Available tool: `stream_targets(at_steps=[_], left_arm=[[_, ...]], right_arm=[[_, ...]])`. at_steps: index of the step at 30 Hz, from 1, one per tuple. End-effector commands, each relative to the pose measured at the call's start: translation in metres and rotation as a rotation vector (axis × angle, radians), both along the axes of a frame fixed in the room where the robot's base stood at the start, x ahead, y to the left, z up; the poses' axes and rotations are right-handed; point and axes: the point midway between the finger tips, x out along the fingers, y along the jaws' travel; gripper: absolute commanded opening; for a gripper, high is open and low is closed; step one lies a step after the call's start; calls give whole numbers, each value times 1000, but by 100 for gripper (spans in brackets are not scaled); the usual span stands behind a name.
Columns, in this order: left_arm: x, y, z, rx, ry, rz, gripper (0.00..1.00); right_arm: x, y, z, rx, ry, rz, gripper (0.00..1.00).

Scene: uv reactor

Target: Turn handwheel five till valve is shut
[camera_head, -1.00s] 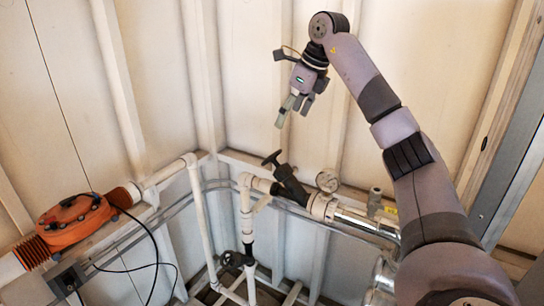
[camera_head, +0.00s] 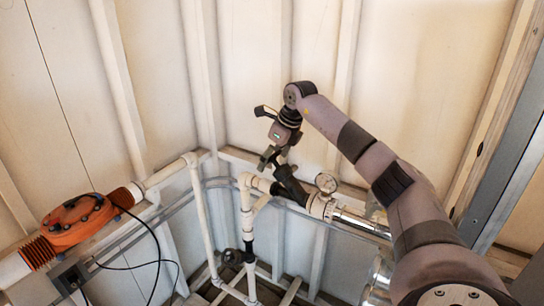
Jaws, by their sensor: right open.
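A dark angled valve (camera_head: 290,186) sits on the white pipe in the corner. Its small handwheel at the upper end is mostly hidden behind or between my right gripper's fingers. My right gripper (camera_head: 271,160) is open and points down at this handwheel. I cannot tell whether the fingers touch it. A second dark handwheel (camera_head: 232,257) is low on the vertical pipe, well below the gripper. No number is readable on either wheel. My left gripper is not in view.
A round gauge (camera_head: 326,182) and a metallic pipe (camera_head: 362,224) lie just right of the valve. An orange flanged unit (camera_head: 77,221) with black cables is at the left. Ribbed walls (camera_head: 250,70) stand close behind. The upper left space is free.

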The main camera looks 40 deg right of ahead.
Motion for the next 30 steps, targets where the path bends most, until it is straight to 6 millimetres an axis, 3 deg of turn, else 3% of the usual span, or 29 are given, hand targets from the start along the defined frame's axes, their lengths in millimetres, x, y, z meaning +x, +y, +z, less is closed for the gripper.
stream_targets(at_steps=[6,27,30], left_arm=[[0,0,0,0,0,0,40],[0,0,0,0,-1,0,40],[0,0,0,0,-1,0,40]], right_arm=[[0,0,0,0,0,0,79],[0,0,0,0,-1,0,33],[0,0,0,-2,-2,-2,33]])
